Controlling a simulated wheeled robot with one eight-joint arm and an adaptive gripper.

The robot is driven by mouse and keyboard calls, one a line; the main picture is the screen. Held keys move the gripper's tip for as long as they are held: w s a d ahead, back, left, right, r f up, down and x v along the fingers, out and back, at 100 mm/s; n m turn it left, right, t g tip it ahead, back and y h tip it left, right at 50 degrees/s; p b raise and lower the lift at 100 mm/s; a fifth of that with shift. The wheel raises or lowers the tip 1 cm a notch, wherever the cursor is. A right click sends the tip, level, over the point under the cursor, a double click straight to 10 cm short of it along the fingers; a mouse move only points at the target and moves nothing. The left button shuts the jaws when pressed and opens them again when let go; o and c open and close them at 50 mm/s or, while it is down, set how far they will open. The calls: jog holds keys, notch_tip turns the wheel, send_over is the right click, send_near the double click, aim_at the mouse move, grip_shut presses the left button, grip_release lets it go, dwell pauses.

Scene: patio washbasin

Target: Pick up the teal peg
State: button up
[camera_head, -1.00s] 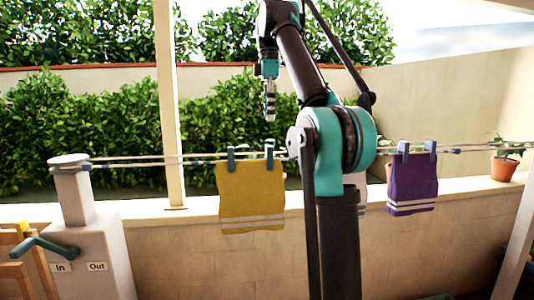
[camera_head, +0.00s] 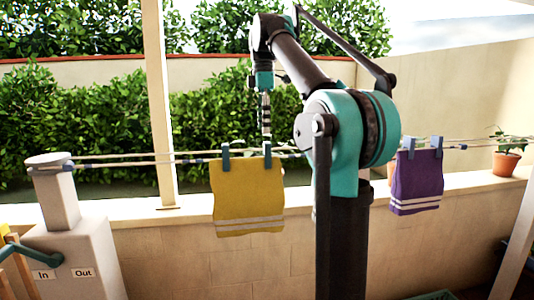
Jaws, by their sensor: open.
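A yellow cloth (camera_head: 248,195) hangs from the line by two blue-teal pegs, a left peg (camera_head: 226,157) and a right peg (camera_head: 267,155). A purple cloth (camera_head: 416,180) hangs further right by two bluish pegs (camera_head: 408,147). The pegs look alike in colour, so I cannot tell for certain which one is the teal peg. My gripper (camera_head: 266,134) points down, open, just above the right peg on the yellow cloth. Its fingertips are small, and I cannot tell whether they touch the peg.
The clothesline (camera_head: 130,158) runs from a pale post (camera_head: 60,200) with "In" and "Out" labels and a teal crank handle (camera_head: 40,255). A low wall (camera_head: 190,255) stands behind the cloths. A potted plant (camera_head: 506,163) sits at the right. My arm hides the middle of the line.

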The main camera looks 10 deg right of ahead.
aim_at(265, 154)
notch_tip(265, 154, down, 5)
jog(key=shift+s+r, duration=0.1)
jog(key=shift+s+d+f, duration=0.1)
jog(key=shift+s+f, duration=0.05)
jog(key=shift+f, duration=1.15)
jog(key=shift+s+d+f, duration=0.1)
jog(key=shift+f, duration=1.2)
jog(key=c, duration=1)
jog(key=shift+o, duration=0.2)
notch_tip(265, 154, up, 20)
